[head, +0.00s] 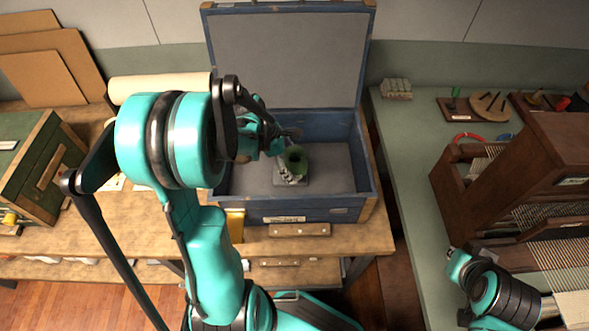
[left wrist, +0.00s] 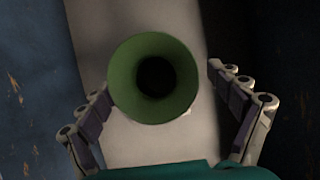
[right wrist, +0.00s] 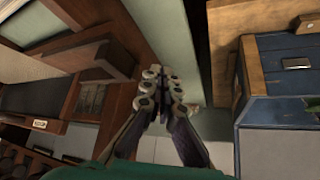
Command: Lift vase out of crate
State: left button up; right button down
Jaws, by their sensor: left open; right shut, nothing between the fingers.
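The green vase (head: 295,158) stands in the open blue crate (head: 350,212), on a small grey base on the crate floor. My left gripper (head: 289,166) reaches into the crate from the left and is at the vase. In the left wrist view the vase (left wrist: 120,82) is seen from above, its round dark mouth between the two spread fingers of my left gripper (left wrist: 160,82). The left finger looks close to the rim, and a small gap shows on the right; contact cannot be told. My right gripper (right wrist: 161,76) is shut and empty, away from the crate.
The crate's raised lid (head: 288,60) stands at the back. A green wooden chest (head: 38,170) is on the bench at left. A brown wooden loom (head: 510,175) stands on the green counter at right, near my right arm. A cream roll (head: 160,88) lies behind my left arm.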

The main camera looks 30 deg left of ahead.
pick_arm(q)
jog(key=shift+x, duration=1.1)
jog(key=shift+r, duration=0.1)
jog(key=c, duration=1.4)
jog(key=shift+c, duration=0.2)
